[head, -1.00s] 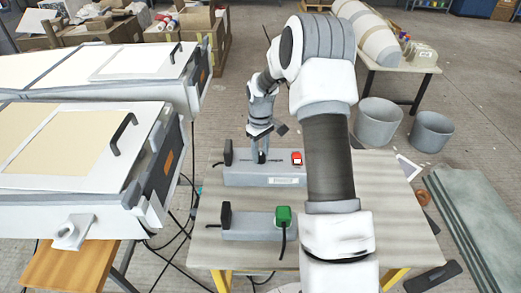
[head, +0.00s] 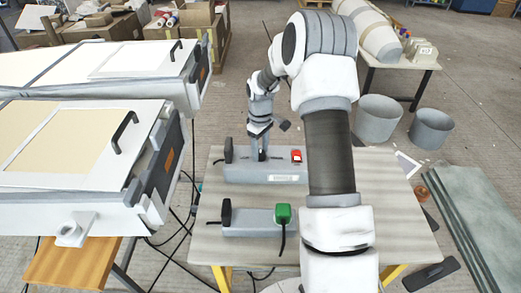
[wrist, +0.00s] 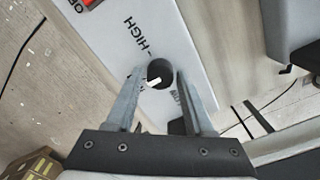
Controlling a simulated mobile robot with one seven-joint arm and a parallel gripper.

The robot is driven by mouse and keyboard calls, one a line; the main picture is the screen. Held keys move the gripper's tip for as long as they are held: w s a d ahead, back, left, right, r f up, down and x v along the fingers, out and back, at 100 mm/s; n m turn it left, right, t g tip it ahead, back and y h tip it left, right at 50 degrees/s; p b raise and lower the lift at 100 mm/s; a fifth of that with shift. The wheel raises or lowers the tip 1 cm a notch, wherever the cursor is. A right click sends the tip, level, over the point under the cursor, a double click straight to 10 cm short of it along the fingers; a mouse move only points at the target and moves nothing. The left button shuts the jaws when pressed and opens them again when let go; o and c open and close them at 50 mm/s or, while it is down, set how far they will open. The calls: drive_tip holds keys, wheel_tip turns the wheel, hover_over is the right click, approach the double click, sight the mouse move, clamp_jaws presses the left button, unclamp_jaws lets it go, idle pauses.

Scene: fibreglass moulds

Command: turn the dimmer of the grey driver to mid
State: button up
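A long grey driver box (head: 240,175) with a red switch (head: 297,156) lies at the back of the table. My gripper (head: 262,157) points down over its top. In the wrist view, a dark round dimmer knob (wrist: 160,70) with a white pointer mark sits between the two fingers of my gripper (wrist: 161,74). The fingers are open on either side of the knob, and a narrow gap seems to show; contact is hard to judge. The pointer points to the lower left. HIGH is printed above the knob and LOW to its lower right, partly hidden by the finger.
A second grey box (head: 245,230) with a green switch (head: 283,213) and a cable lies nearer on the table (head: 385,215). Black upright parts stand at the left ends of both boxes. White moulds (head: 80,150) stand to the left. The table's right side is clear.

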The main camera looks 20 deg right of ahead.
sight(260, 153)
drive_tip(key=shift+o, duration=1.1)
drive_tip(key=shift+r, duration=0.15)
wheel_tip(260, 153, up, 17)
drive_tip(key=p, duration=0.2)
drive_tip(key=shift+p, duration=0.3)
drive_tip(key=shift+r, duration=0.15)
